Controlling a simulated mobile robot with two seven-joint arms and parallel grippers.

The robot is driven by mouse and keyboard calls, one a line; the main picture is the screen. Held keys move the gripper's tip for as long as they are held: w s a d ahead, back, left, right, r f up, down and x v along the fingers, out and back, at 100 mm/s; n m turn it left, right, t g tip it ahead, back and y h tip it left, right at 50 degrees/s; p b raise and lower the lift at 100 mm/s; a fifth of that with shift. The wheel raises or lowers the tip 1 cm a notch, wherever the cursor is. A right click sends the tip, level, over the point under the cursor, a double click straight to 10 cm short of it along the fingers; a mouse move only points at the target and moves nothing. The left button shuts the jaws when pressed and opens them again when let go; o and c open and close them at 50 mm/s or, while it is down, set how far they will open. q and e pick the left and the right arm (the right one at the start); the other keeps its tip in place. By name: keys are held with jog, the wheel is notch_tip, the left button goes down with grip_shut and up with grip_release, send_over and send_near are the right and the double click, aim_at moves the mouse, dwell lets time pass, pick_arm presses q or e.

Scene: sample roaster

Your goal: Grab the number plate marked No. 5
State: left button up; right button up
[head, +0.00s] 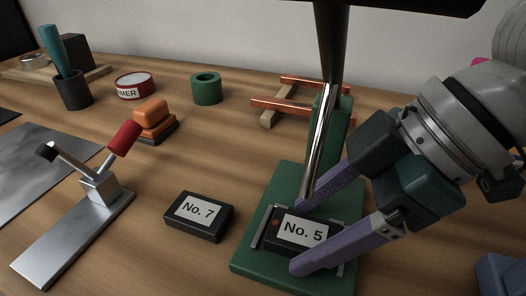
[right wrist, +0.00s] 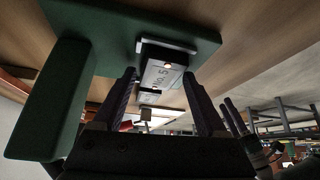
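The number plate marked No. 5 (head: 303,230) is a dark block with a white label. It lies on a green base (head: 262,262), between low metal rails. My right gripper (head: 299,238) is open, its two purple fingers reaching down on either side of the plate. In the right wrist view the plate (right wrist: 160,72) shows between and just beyond the open fingertips (right wrist: 165,80), with gaps on both sides. A similar plate marked No. 7 (head: 198,215) lies on the table to the left. What seems to be my left gripper (right wrist: 235,118) shows small and dark in the right wrist view.
A chrome and black rod (head: 322,140) rises close behind the No. 5 plate, beside a green post (head: 330,125). A metal lever stand (head: 75,240) with a red handle is at left. A copper-railed rack (head: 290,106), green ring (head: 207,88) and orange block (head: 152,115) stand farther back.

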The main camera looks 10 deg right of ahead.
grip_shut()
dwell(0.4)
